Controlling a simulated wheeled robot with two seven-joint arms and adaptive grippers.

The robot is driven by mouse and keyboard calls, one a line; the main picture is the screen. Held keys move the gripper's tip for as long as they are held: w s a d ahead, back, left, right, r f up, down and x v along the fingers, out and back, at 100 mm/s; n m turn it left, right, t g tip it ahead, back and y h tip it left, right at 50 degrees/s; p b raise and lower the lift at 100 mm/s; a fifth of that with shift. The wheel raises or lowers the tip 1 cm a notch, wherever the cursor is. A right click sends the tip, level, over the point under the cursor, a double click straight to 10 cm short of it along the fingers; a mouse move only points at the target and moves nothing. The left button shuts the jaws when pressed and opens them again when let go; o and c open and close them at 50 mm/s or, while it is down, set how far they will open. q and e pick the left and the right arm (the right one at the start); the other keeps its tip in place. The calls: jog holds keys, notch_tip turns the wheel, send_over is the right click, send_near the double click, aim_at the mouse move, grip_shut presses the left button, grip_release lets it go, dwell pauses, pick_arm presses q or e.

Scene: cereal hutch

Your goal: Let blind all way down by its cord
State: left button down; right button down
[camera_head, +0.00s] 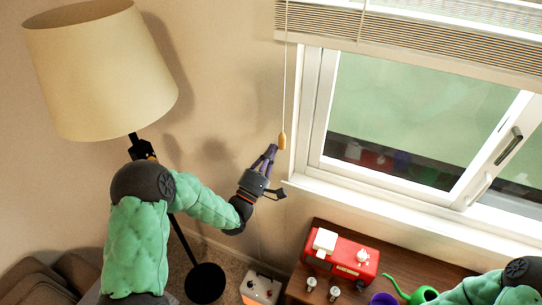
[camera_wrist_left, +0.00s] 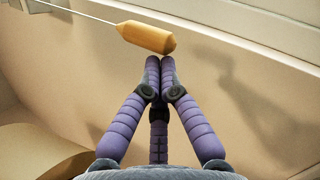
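The blind (camera_head: 410,35) is gathered up in a stack at the top of the window. Its thin white cord (camera_head: 286,75) hangs left of the window and ends in an orange-tan pull (camera_head: 282,141). My left gripper (camera_head: 272,148) is just below and left of the pull. In the left wrist view, its purple fingertips (camera_wrist_left: 160,62) are together, with the pull (camera_wrist_left: 147,38) just beyond them. I see nothing held between the fingers; whether they touch the pull I cannot tell. My right arm shows at the lower right, but its gripper is out of view.
A floor lamp (camera_head: 100,70) stands at the left, behind my left arm. The wall around the cord is clear.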

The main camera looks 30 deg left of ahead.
pick_arm(q)
notch_tip(320, 180, up, 27)
jog(key=p, duration=0.8)
jog(key=shift+f+p, duration=0.2)
jog(key=shift+p, duration=0.15)
jog(key=shift+f, duration=0.1)
